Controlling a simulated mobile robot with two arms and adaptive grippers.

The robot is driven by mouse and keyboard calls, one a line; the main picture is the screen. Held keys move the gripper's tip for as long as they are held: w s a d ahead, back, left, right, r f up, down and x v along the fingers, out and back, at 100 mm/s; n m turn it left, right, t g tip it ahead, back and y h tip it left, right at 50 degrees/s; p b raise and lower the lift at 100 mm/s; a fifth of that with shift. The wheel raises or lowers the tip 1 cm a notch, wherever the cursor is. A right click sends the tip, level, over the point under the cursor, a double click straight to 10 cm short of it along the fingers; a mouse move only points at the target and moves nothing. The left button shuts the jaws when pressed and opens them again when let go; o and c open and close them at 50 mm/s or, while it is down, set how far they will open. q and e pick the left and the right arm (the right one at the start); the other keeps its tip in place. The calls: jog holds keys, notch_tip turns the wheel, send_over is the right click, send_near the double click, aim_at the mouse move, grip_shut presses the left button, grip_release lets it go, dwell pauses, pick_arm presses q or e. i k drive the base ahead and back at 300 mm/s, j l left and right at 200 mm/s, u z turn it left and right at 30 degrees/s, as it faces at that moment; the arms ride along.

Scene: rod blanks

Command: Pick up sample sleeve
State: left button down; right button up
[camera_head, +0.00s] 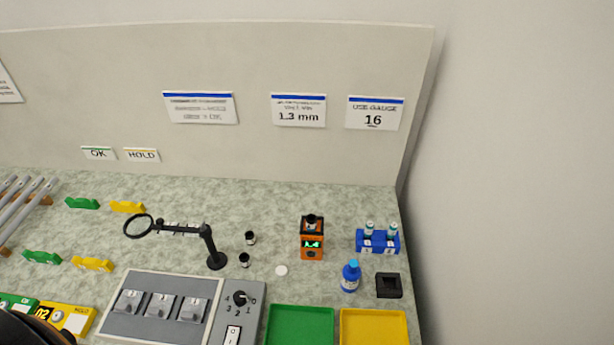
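Two small dark cylinders that look like sleeves stand on the mottled green-grey bench: one sleeve (250,238) is just right of the magnifier, and another sleeve (244,261) is slightly nearer. A similar dark cylinder (311,220) sits on top of an orange device (312,241) with a green lit display. I cannot tell which of these is the sample sleeve. None of them is touched by a gripper. A dark rounded part of mine fills the bottom left corner. Neither gripper's fingers show.
A magnifier stand (215,262) rises beside the sleeves. A grey panel with switches (160,308) lies in front. Green (300,311) and yellow (373,314) trays, a blue bottle (350,279), a blue vial rack (377,246) and a black square holder (388,285) are at right. Rods (25,205) lie far left.

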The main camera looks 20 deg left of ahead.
aim_at(312, 220)
jog(key=k+j+z, duration=0.15)
jog(key=j+z, duration=0.2)
jog(key=k+j+z, duration=0.25)
jog(key=z, duration=0.15)
jog(key=k+j+z, duration=0.15)
jog(key=k+z, duration=0.2)
